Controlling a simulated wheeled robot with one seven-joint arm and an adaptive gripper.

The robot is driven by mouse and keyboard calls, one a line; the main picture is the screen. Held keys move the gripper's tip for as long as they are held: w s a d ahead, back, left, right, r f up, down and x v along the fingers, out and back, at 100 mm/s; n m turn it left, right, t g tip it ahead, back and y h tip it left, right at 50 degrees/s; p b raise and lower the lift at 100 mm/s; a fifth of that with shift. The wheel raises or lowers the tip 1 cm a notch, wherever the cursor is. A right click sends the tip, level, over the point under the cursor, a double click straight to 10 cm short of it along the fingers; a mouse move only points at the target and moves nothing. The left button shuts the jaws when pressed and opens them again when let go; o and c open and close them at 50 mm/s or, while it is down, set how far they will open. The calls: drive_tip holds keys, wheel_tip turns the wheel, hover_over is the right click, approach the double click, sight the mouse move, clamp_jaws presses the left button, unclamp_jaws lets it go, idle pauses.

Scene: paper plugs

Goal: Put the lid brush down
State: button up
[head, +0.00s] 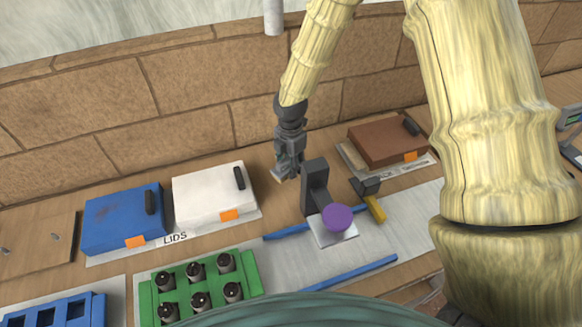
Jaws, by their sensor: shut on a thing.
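My gripper (286,170) points down above the back of the bench, between the white lid box and the dark upright stand. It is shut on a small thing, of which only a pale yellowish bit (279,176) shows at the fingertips. I take this to be the lid brush; most of it is hidden by the fingers and too small to make out. I cannot tell whether it touches the bench.
A dark stand (314,182) with a purple disc (337,217) is close right of my gripper. A yellow-handled tool (375,207), a brown box (386,143), white box (207,196), blue box (110,222) and green rack (246,267) stand around. Bare bench lies near the white box.

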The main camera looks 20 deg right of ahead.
drive_tip(key=shift+w+d, duration=0.15)
drive_tip(key=shift+w, duration=0.1)
drive_tip(key=shift+f+p, duration=0.7)
drive_tip(key=shift+f, duration=1.05)
drive_tip(key=shift+f, duration=0.1)
drive_tip(key=o, duration=1.3)
drive_tip(key=shift+o, duration=0.2)
drive_tip(key=shift+r+b, duration=1.5)
drive_tip(key=shift+r, duration=4.6)
drive_tip(key=shift+r, duration=0.1)
